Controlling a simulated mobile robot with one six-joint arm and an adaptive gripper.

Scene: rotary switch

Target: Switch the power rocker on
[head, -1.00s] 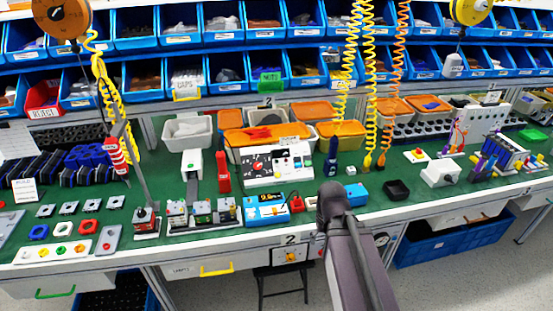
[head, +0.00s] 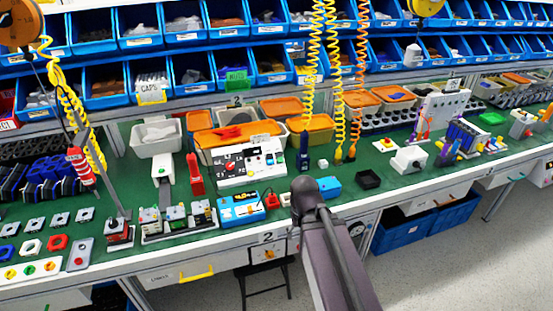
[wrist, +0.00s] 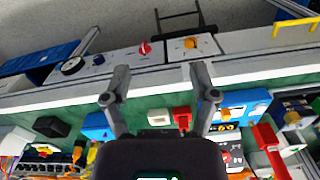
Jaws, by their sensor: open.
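A white control panel (head: 247,178) with a dark knob and several small coloured controls stands on the green bench, left of my arm in the head view. Part of it shows in the wrist view (wrist: 234,160), beside my gripper's body. I cannot tell which of its small parts is the power rocker. My gripper (wrist: 160,72) is open and empty in the wrist view, its two fingers apart above the bench's front edge. In the head view my arm hides the gripper.
A blue meter box (head: 241,208) and a small red block (head: 272,201) stand in front of the panel. A box with an orange knob (head: 268,253) is on the bench front. Coiled hoses (head: 333,80) hang behind.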

